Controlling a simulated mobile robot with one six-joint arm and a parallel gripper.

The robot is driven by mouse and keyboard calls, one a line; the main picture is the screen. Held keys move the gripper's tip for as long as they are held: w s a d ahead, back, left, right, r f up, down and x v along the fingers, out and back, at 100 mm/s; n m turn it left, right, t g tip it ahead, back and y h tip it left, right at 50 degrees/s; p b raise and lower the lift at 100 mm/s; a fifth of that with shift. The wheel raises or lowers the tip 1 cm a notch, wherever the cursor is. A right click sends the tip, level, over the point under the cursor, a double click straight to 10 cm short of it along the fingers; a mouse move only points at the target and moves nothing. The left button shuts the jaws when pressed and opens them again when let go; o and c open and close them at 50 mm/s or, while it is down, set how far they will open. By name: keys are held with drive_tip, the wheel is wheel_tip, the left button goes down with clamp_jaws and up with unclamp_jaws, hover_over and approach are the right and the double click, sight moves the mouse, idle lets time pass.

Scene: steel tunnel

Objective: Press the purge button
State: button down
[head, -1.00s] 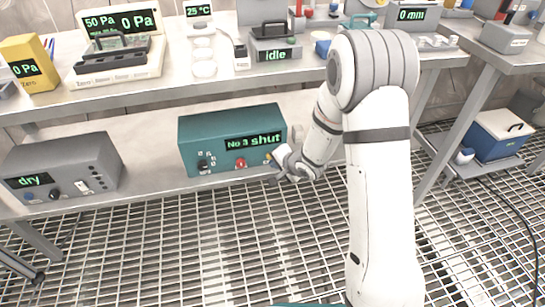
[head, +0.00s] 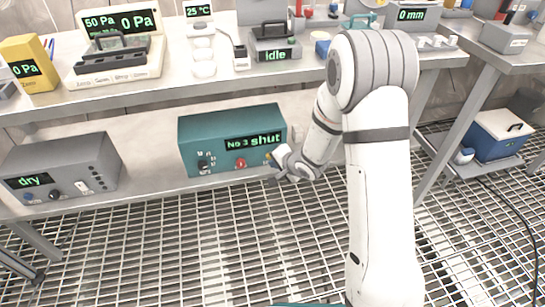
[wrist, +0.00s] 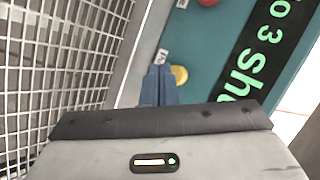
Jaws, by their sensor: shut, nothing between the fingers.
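A teal box (head: 215,130) with a green display reading "No 3 shut" sits on the lower shelf. Its front carries a red control (head: 241,163) and, near the right end, a yellow button (wrist: 180,74). My gripper (head: 273,179) is at the box's front right corner. In the wrist view its blue fingers (wrist: 160,70) are shut and empty, their tips just left of the yellow button and partly overlapping its edge in the picture. I cannot tell whether they touch the panel. A small label beside the button is too small to read surely.
A grey box (head: 65,165) reading "dry" stands left on the same shelf (head: 150,172). The bench above holds gauges and a device (head: 275,45) reading "idle". A blue cooler (head: 500,135) is at right. Open grating floor (head: 180,250) lies in front.

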drive_tip(key=shift+w+a+p, duration=0.2)
drive_tip(key=shift+w+p, duration=0.45)
drive_tip(key=shift+p, duration=0.2)
idle(0.5)
idle(0.3)
drive_tip(key=shift+s+d, duration=0.2)
drive_tip(key=shift+s, duration=0.6)
drive_tip(key=s, duration=0.2)
drive_tip(key=s+d, duration=0.1)
drive_tip(key=s, duration=0.1)
drive_tip(key=shift+s+d, duration=0.2)
drive_tip(key=shift+s, duration=0.2)
idle(0.4)
